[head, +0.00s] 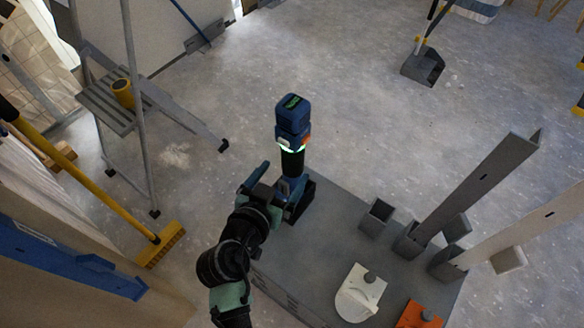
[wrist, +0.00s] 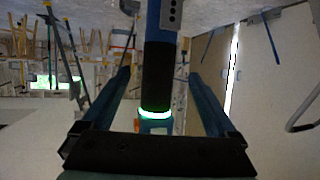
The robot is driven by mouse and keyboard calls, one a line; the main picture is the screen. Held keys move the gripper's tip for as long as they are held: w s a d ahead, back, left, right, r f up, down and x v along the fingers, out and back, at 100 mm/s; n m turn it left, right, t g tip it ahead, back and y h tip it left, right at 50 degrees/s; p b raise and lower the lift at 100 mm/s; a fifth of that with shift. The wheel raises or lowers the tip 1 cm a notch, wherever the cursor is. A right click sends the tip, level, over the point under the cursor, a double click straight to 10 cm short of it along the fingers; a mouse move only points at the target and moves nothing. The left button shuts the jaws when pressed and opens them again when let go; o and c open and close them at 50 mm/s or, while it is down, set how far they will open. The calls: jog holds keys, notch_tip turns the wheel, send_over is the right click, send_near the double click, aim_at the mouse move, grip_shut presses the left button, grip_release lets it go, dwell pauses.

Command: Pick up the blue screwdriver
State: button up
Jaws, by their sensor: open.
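The blue screwdriver (head: 291,115) stands upright at the far left corner of the grey bench top. It has a blue block at its upper end, a lit green ring and a black grip; its lower end sits in a dark holder. In the wrist view the screwdriver (wrist: 158,75) runs up the middle of the picture, with the green ring low down. My gripper (wrist: 157,78) is open, with one finger on each side of the black grip and gaps showing. In the head view my gripper (head: 277,184) is at the screwdriver's lower part and partly covers it.
The grey bench (head: 335,225) carries an empty square socket (head: 377,217), upright panels (head: 478,188) in sockets, a white piece (head: 357,298) and an orange piece (head: 418,316). A stepladder (head: 110,105) and a yellow broom (head: 160,245) stand left. Floor behind the screwdriver is clear.

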aim_at(288, 165)
jog(key=x, duration=0.5)
jog(key=shift+w+d, duration=0.25)
jog(key=shift+w, duration=0.05)
grip_shut()
jog(key=shift+w+r, duration=0.1)
jog(key=shift+r, duration=0.25)
